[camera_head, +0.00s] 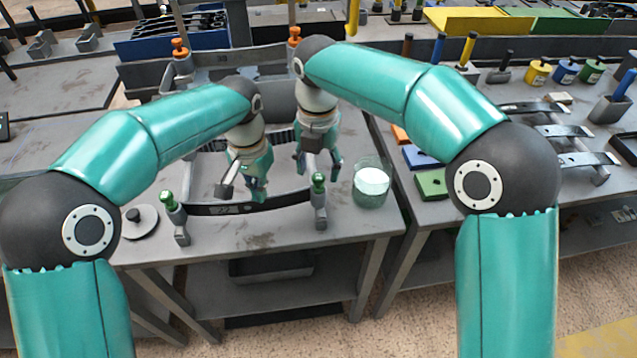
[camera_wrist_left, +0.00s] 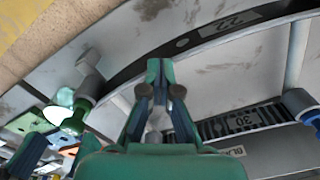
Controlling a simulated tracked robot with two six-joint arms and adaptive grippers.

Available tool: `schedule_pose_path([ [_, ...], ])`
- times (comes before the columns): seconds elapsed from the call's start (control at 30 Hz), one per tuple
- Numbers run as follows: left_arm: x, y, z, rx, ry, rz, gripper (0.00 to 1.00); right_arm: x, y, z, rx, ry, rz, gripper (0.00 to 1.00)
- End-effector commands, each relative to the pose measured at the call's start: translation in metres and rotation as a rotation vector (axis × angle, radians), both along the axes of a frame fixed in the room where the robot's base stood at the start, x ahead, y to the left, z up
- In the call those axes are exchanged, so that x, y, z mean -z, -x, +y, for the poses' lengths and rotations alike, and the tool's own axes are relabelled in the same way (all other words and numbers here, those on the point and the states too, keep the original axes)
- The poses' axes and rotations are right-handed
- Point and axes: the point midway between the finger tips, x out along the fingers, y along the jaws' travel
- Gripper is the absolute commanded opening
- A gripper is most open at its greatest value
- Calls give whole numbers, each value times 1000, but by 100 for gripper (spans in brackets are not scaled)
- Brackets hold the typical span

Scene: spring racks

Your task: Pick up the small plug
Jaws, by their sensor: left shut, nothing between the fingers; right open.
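I cannot tell which thing is the small plug. My left gripper (camera_head: 258,193) is shut and empty, pointing down over the rack behind the front curved strip (camera_head: 236,209). Its fingertips meet in the left wrist view (camera_wrist_left: 160,68), in front of a strip labelled 22 (camera_wrist_left: 225,24). My right gripper (camera_head: 320,170) is open and points down, just right of the left one. Green-topped posts stand at the strip's left end (camera_head: 174,205) and right end (camera_head: 318,190).
A glass jar with white contents (camera_head: 371,182) stands at the table's right front. A round disc with a knob (camera_head: 139,220) lies at the left. Orange-topped posts (camera_head: 180,50) stand behind. The right table holds blue (camera_head: 419,158) and green (camera_head: 432,185) blocks and several curved strips (camera_head: 588,160).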

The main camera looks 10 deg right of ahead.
Motion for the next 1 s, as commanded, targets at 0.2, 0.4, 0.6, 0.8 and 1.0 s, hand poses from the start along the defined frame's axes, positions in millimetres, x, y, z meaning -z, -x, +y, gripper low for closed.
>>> schedule_pose_path([
  [0.2, 6, 3, 0, 2, -5, 15, 0, 33, 0, -1, 0, 2, 2, 58],
  [0.4, 6, 3, 0, 2, -5, 15, 0, 41, 0, -1, 1, 1, 0, 58],
  [0.6, 6, 3, 0, 2, -5, 15, 0, 41, 0, -1, 1, 1, 0, 48],
  [0.8, 6, 3, 0, 2, -5, 15, 0, 40, 0, -1, 1, 1, 0, 14],
  [1.0, 6, 3, 0, 2, -5, 15, 0, 40, 0, -1, 1, 1, 0, 5],
])
